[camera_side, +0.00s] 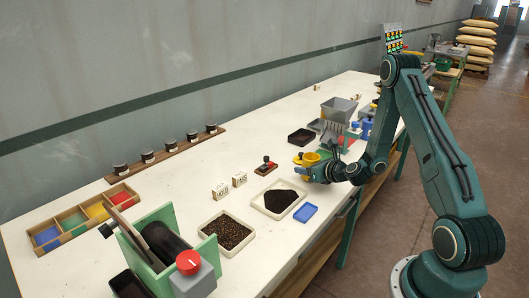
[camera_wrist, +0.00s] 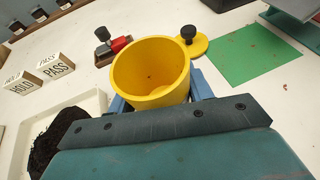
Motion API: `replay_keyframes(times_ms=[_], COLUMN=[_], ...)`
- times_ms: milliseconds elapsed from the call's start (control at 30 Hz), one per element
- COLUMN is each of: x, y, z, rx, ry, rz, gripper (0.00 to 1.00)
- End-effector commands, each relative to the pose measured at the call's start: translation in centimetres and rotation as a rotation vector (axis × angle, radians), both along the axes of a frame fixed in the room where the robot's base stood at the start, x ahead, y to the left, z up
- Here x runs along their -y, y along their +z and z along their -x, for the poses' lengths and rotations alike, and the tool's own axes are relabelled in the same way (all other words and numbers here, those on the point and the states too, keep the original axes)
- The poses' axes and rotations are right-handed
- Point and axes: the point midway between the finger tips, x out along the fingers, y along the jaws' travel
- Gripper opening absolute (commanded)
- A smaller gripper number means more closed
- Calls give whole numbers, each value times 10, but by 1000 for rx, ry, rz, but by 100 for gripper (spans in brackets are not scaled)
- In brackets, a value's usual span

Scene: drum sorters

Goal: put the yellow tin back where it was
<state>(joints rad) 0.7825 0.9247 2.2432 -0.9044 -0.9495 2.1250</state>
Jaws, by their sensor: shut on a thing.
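The yellow tin (camera_side: 311,159) is an open cup, seen in the side view at the right edge of the white table. In the wrist view the yellow tin (camera_wrist: 150,75) is upright, or nearly so, and looks empty apart from a small dark speck. My gripper (camera_wrist: 160,97) is shut on it, with blue fingers on both sides; it also shows in the side view (camera_side: 318,172). A yellow lid (camera_wrist: 198,46) with a black knob lies flat beside the tin. A green square (camera_wrist: 248,52) lies past the lid. I cannot tell whether the tin touches the table.
A red-and-black stamp (camera_wrist: 118,45) and the HOLD and PASS blocks (camera_wrist: 52,66) stand left of the tin. A dark tray (camera_side: 301,137) and a grey hopper (camera_side: 339,108) are farther back.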

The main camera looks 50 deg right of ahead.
Motion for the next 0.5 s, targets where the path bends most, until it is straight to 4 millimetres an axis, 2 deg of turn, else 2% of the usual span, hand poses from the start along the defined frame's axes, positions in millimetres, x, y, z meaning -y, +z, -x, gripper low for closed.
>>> replay_keyframes(times_ms=[500], x=[0], y=[-7], z=[0], rx=[0], ry=[0], rz=[0], gripper=[26])
